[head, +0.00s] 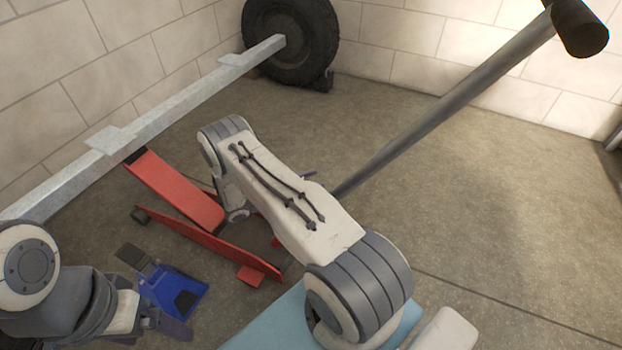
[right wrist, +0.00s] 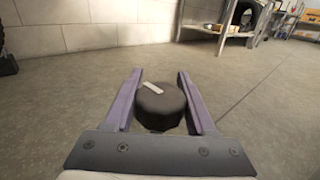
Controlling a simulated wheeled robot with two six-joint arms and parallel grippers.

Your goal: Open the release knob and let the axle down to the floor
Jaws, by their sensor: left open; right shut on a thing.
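The grey axle beam (head: 165,112) runs from the lower left to a tyre at the back, raised off the floor. A red floor jack (head: 180,190) stands with one end near the beam; I cannot tell whether they touch. Its long handle (head: 440,115) slants up to the right. In the right wrist view the dark round release knob (right wrist: 160,108), with a pale mark on top, sits between the fingers of my right gripper (right wrist: 160,92), which is shut on it. My forearm mostly hides this gripper in the head view. My left gripper (head: 157,328) is open and empty at the lower left.
A blue stand (head: 170,288) is on the floor close to my left gripper, clear of the beam. The tyre (head: 290,42) stands by the back wall. The floor (head: 480,220) at right is clear. Shelving (right wrist: 222,18) stands far off in the right wrist view.

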